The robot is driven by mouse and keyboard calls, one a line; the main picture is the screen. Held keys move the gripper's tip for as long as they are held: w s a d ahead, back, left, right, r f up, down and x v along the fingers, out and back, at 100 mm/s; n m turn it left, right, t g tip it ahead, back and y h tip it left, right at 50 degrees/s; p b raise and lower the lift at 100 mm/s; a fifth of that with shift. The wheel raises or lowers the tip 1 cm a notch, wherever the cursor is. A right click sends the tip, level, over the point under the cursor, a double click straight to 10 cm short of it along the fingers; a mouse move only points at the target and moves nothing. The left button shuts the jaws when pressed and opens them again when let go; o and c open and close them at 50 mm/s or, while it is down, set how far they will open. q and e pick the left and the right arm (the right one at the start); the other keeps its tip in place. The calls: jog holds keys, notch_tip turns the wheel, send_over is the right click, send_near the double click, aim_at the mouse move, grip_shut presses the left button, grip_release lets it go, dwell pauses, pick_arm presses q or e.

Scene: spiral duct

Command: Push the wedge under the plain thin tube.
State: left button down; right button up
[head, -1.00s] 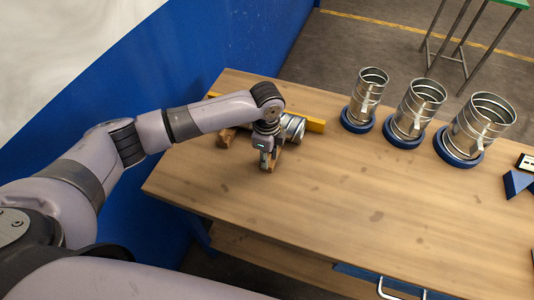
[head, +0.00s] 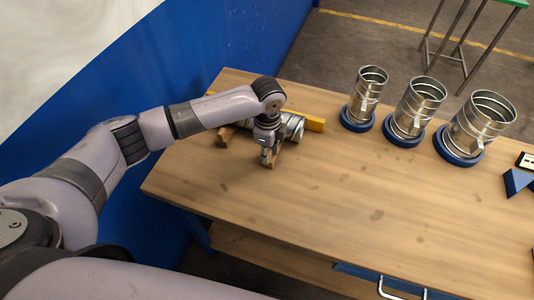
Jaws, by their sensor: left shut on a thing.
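My left gripper (head: 266,158) points down at the near side of the tube, shut on a small brown wooden wedge (head: 274,160) that sits at the table top. The metal tube (head: 294,127) lies on its side just behind the gripper, against a yellow bar. Most of the tube is hidden by my wrist, so I cannot tell if it is plain or whether the wedge touches it. Another wooden block (head: 225,136) lies left of the gripper, partly behind my arm. My right gripper is not in view.
The yellow bar (head: 315,124) lies behind the tube. Three upright spiral ducts (head: 368,92), (head: 417,104), (head: 480,122) stand on blue bases at the back right. Blue pieces (head: 517,182) lie at the right edge. The middle and front of the wooden table (head: 330,205) are clear.

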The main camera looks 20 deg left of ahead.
pick_arm(q)
jog(key=shift+w+b, duration=0.6)
jog(key=shift+w, duration=0.7)
jog(key=c, duration=1.6)
grip_release()
jog(key=shift+c, duration=0.2)
jog(key=o, duration=0.4)
jog(key=shift+r, duration=0.1)
notch_tip(320, 180, up, 12)
jog(key=shift+s, duration=0.1)
